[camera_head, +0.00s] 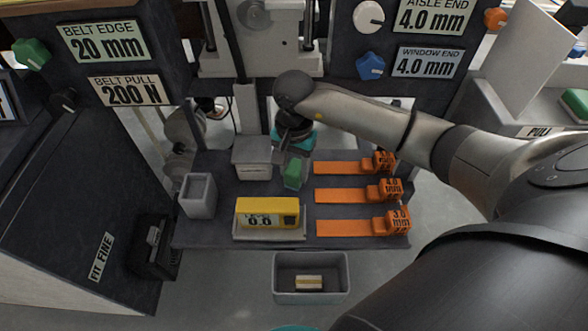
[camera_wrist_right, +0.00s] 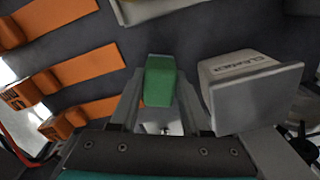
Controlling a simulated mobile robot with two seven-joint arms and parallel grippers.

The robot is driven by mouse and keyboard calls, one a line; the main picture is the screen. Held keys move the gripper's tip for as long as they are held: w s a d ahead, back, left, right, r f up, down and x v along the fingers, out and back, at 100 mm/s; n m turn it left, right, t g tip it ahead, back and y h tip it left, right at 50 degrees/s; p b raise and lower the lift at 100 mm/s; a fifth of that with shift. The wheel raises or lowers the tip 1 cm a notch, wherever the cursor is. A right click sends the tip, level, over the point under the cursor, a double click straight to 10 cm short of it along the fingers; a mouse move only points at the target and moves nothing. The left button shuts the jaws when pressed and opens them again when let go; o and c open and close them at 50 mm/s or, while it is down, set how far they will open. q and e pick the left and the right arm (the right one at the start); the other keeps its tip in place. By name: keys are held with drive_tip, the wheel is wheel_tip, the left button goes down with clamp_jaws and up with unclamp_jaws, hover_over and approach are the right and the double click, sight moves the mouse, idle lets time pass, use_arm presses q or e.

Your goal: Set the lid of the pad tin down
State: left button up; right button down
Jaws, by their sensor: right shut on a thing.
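My right gripper (camera_head: 294,150) is above the back middle of the dark shelf, and its fingers show in the right wrist view (camera_wrist_right: 160,88). It is shut on a green block (camera_wrist_right: 160,80), which also shows in the head view (camera_head: 293,174). A pale tin (camera_head: 252,160) with an overhanging flat top stands just left of the gripper. Its lettered side shows in the right wrist view (camera_wrist_right: 238,66), apart from the fingers. I cannot tell which piece is the pad tin's lid. My left gripper is not in view.
Several orange gauges (camera_head: 345,195) lie at the shelf's right. A yellow meter (camera_head: 267,213) sits at the front, and an open grey cup (camera_head: 198,196) stands at the left. A grey bin (camera_head: 311,260) with a small pale block is below the front edge.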

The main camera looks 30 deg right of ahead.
sight(294, 169)
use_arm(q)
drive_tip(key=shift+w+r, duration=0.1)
use_arm(e)
drive_tip(key=shift+f, duration=0.1)
drive_tip(key=shift+c, duration=1.9)
unclamp_jaws()
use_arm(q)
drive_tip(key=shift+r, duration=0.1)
use_arm(e)
drive_tip(key=shift+r, duration=0.25)
wheel_tip(294, 169, up, 5)
drive_tip(key=shift+r+p, duration=0.1)
drive_tip(key=shift+p, duration=0.95)
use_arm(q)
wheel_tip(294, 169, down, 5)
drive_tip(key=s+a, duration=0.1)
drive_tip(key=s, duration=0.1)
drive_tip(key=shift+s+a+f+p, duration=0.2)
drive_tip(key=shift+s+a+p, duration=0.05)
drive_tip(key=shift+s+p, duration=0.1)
use_arm(e)
drive_tip(key=shift+r, duration=1.05)
